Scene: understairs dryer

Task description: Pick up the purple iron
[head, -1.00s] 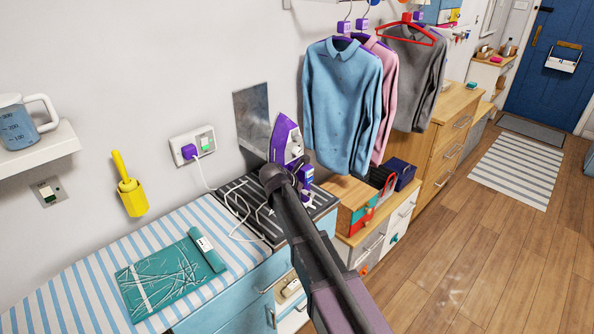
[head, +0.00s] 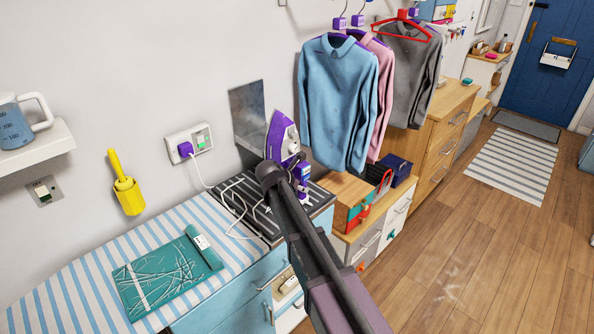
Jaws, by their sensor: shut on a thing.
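The purple iron (head: 281,138) stands upright, tip up, above the black striped mat (head: 242,207), in front of a grey metal plate (head: 248,114) on the wall. My gripper (head: 296,172) is at the iron's right side and shut on it. My own arm hides most of the fingers and the iron's lower part, so I cannot tell whether its base touches the mat. A white cord (head: 212,187) runs from the mat to a purple plug (head: 185,149) in the wall socket.
A blue shirt (head: 338,105) hangs close to the right of the iron. A teal folded cloth (head: 165,274) lies on the striped counter cover (head: 78,290). Drawers (head: 378,228) stand to the right, with open wooden floor (head: 470,262) beyond.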

